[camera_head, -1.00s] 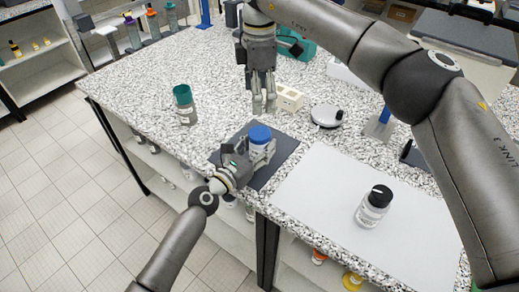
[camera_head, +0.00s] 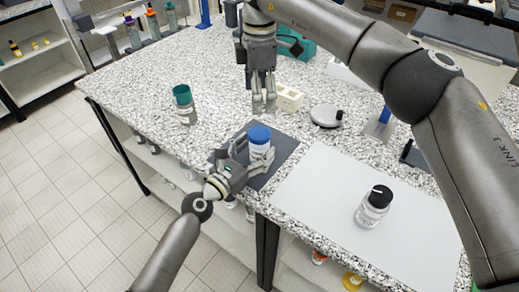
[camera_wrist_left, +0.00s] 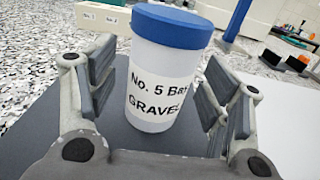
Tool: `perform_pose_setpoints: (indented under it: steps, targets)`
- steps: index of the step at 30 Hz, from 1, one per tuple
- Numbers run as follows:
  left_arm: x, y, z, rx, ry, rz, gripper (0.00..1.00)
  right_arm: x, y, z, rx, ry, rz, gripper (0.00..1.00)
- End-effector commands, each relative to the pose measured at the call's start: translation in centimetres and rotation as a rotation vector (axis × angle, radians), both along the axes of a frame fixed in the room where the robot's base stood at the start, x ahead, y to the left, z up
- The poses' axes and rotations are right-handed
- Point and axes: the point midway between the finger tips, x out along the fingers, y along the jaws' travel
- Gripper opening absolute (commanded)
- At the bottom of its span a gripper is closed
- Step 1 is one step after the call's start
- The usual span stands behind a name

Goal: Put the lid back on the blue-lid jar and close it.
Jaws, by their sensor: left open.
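The blue-lid jar (camera_head: 259,147) stands upright on a dark mat (camera_head: 284,152) near the bench's front edge. Its blue lid (camera_wrist_left: 173,24) sits on top; I cannot tell how tightly. Its white body (camera_wrist_left: 157,82) has a label reading "No. 5" and "GRAVEL". My left gripper (camera_head: 252,158) is open with its fingers on either side of the jar; in the left wrist view gaps show between the finger pads and the jar. My right gripper (camera_head: 264,104) hangs above the bench behind the jar, fingers pointing down; no object shows in it.
A green-lid jar (camera_head: 184,105) stands left on the bench. A black-lid jar (camera_head: 373,207) stands on a white sheet (camera_head: 318,190) at the right. A cream block (camera_head: 289,98) and a round white device (camera_head: 326,116) lie behind the mat.

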Motion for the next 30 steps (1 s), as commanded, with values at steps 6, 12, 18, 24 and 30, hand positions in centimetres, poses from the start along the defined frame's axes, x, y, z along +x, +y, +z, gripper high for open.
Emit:
perform_pose_setpoints:
  steps: [6,12,18,24,30]
  targets:
    - [-4.0,2.9,-0.2,0.003,0.003,0.000,0.72,0.0,0.0,0.0,0.000,0.000,0.000,0.78]
    - [-6.8,4.9,-0.1,0.003,0.002,0.000,0.72,0.0,0.0,0.0,0.000,0.000,0.000,0.78]
    - [-8.0,5.8,0.0,0.001,0.001,0.000,0.72,0.0,0.0,0.0,0.000,0.000,0.000,0.78]
    - [-8.1,5.9,0.0,0.000,0.000,0.000,0.72,0.0,0.0,0.0,0.000,0.000,0.000,0.78]
    - [-8.1,5.8,0.0,0.000,0.000,0.000,0.72,0.0,0.0,0.0,0.000,0.000,0.000,0.78]
